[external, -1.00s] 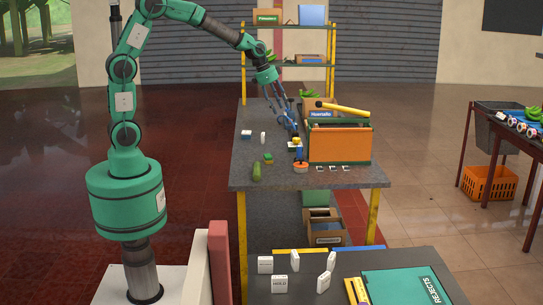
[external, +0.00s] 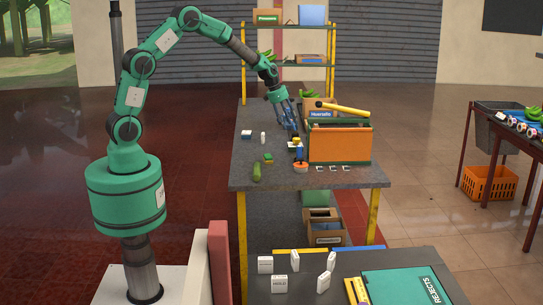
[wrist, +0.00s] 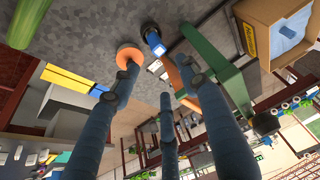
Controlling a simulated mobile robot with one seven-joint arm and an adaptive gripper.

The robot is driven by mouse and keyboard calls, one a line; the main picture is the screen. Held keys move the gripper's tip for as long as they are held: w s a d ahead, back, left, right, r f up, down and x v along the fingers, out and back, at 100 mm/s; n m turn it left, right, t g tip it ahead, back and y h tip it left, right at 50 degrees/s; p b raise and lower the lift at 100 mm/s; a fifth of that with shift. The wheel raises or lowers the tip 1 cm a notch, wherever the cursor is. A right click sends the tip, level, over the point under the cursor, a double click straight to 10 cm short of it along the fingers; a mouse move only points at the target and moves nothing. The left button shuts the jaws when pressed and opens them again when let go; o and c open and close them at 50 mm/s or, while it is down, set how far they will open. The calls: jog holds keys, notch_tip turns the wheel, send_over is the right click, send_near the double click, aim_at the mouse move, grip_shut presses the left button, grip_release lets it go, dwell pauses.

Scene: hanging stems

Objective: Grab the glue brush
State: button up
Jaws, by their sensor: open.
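What I take for the glue brush is an upright blue piece with a dark top (external: 299,153) at an orange round base (external: 300,168), on the grey workbench (external: 270,178) left of the orange and green box. In the wrist view a blue piece with a dark end (wrist: 154,41) shows beside an orange disc (wrist: 129,54); whether they join I cannot tell. My gripper (external: 291,128) is open and empty, pointing down over the bench behind the blue piece. In the wrist view one finger (wrist: 122,88) partly overlaps the disc's edge.

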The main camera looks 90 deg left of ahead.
jog(key=x, duration=0.8)
jog(key=shift+f, duration=0.3)
jog(key=shift+w+f, duration=0.1)
send_over(299, 155)
jog(key=a, duration=0.2)
jog(key=shift+d+f, duration=0.15)
jog(key=shift+f, duration=1)
jog(key=shift+d+f, duration=0.1)
jog(key=shift+f, duration=1.05)
grip_shut()
